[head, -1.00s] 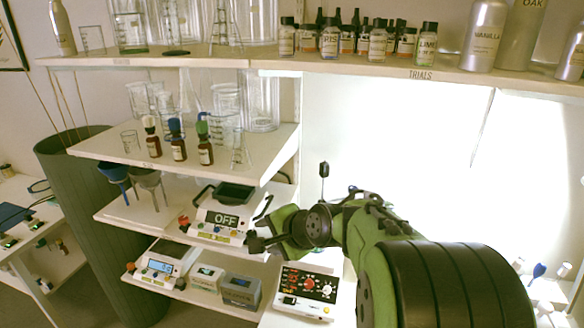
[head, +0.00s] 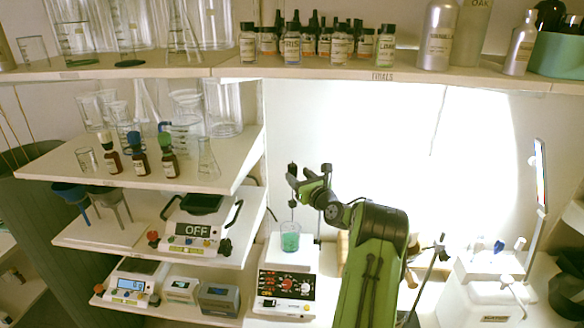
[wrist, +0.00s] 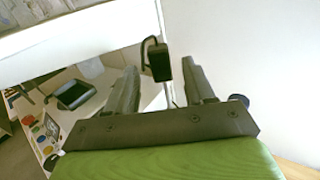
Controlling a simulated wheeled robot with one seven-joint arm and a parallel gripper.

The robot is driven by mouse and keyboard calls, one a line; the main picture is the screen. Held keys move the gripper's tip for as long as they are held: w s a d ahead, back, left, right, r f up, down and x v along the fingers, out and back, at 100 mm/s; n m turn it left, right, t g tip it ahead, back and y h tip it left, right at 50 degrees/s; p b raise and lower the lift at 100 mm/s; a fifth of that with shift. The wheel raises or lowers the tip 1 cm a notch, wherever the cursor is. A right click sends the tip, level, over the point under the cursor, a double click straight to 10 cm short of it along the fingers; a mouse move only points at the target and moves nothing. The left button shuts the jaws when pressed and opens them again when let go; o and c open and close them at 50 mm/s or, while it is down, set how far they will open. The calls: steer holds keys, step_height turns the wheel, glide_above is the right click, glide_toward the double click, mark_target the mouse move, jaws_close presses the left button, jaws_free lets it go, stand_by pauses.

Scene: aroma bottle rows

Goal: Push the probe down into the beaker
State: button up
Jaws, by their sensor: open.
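The beaker (head: 290,241) holds blue-green liquid and stands on the white plate of a stirrer with a dark control panel (head: 285,284). The probe's black head (head: 292,169) is above the beaker, with a thin rod below it. My gripper (head: 297,180) is open beside the probe head, well above the beaker. In the wrist view the probe head (wrist: 160,60) shows in the gap between my two open fingers (wrist: 161,76), near their tips. I cannot tell whether a finger touches it. The beaker is not visible in the wrist view.
Shelves on the left hold brown bottles (head: 139,161), a scale reading OFF (head: 193,232) and more devices. Small bottles line the shelf above (head: 340,46). A clamp stand (head: 431,270) and a white device (head: 490,300) are to the right. The space around the probe head looks clear.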

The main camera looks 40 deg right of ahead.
mark_target(294, 173)
steer(key=x, duration=0.4)
steer(key=shift+w+d+p, duration=0.15)
steer(key=shift+w+p, duration=0.2)
jaws_close()
steer(key=shift+f, duration=0.1)
